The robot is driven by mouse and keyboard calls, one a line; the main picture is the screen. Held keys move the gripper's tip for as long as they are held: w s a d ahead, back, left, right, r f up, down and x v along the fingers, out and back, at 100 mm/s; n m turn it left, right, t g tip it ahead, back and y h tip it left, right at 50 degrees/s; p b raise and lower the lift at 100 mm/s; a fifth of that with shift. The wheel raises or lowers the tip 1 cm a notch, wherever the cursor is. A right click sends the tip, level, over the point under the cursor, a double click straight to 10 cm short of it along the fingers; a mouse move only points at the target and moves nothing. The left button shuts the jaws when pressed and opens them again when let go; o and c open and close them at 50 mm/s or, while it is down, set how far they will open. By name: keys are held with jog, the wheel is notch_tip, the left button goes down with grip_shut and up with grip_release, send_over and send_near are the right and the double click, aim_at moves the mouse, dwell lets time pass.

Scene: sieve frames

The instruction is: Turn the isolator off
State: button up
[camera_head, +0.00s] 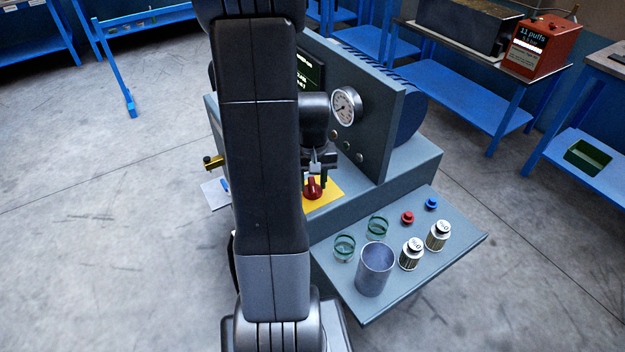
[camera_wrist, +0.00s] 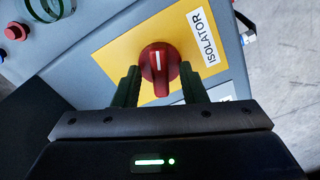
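The isolator is a red rotary knob (camera_wrist: 160,66) with a white line on its grip, on a yellow plate (camera_wrist: 120,62) lettered ISOLATOR in the wrist view. In the head view the red knob (camera_head: 313,188) shows on the yellow plate (camera_head: 330,193), partly hidden behind my arm. My gripper (camera_wrist: 160,88) is open, with one dark finger on each side of the knob's grip and a gap to each. In the head view my gripper (camera_head: 318,170) is just above the knob. I cannot tell whether the fingertips reach down beside it.
The grey machine has a round gauge (camera_head: 346,106) and a panel above the knob. On its side shelf (camera_head: 340,293) stand a metal cup (camera_head: 375,269), green-rimmed glass rings, two metal weights, and a red and a blue button. Floor is clear at left.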

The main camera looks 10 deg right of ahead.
jog(key=shift+c, duration=0.5)
grip_shut()
jog(key=shift+n, duration=0.3)
jog(key=n+b, duration=0.1)
jog(key=n, duration=0.3)
jog(key=shift+o, duration=0.5)
grip_release()
